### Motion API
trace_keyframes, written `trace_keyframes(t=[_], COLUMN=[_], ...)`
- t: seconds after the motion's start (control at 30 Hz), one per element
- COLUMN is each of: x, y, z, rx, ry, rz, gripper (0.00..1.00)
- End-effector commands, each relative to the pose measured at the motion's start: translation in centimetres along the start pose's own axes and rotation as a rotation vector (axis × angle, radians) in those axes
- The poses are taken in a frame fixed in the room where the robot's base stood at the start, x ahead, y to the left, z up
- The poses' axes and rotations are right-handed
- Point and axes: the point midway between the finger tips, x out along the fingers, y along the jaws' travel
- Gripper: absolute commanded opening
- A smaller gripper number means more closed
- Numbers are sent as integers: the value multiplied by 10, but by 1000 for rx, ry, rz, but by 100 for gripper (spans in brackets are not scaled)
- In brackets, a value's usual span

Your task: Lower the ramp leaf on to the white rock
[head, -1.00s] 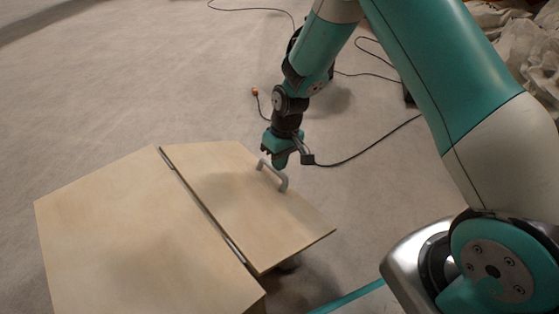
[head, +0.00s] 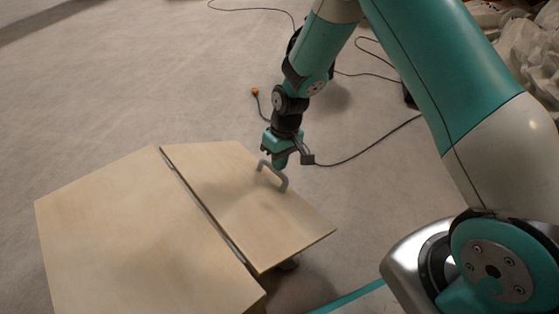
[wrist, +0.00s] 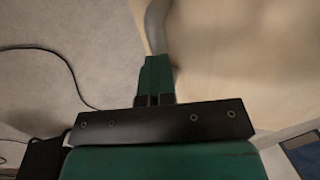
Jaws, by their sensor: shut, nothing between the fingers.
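The ramp leaf (head: 235,205) is a pale plywood panel hinged along its left edge to a larger plywood panel (head: 130,235). It also shows in the wrist view (wrist: 240,70). A grey bar handle (head: 273,174) stands on the leaf near its far right edge. My gripper (head: 279,162) is at the far end of this handle, its fingers shut and empty. In the wrist view, my green fingers (wrist: 155,75) are together, with the grey handle (wrist: 157,28) just beyond their tips. Whether they touch it I cannot tell. I cannot make out the white rock; a small dark shape under the leaf is unclear.
A black cable (head: 370,145) lies on the pale sand right of the leaf, with an orange-ended plug (head: 255,92) behind. A teal strip (head: 350,296) is at the bottom. White sacks (head: 525,45) are at the far right.

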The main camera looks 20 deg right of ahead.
Motion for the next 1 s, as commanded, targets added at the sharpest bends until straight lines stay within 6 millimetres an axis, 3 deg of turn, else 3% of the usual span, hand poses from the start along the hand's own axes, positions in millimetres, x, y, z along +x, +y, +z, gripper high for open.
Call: trace_keyframes(t=[0.17,0.37,0.4,0.77,1.0], x=[0,0,0,-9,-62], y=[0,0,0,0,-1], z=[0,0,0,0,-1], rx=[0,0,0,0,1], ry=[0,0,0,1,4], rz=[0,0,0,0,1], gripper=[0,41,44,44,44])
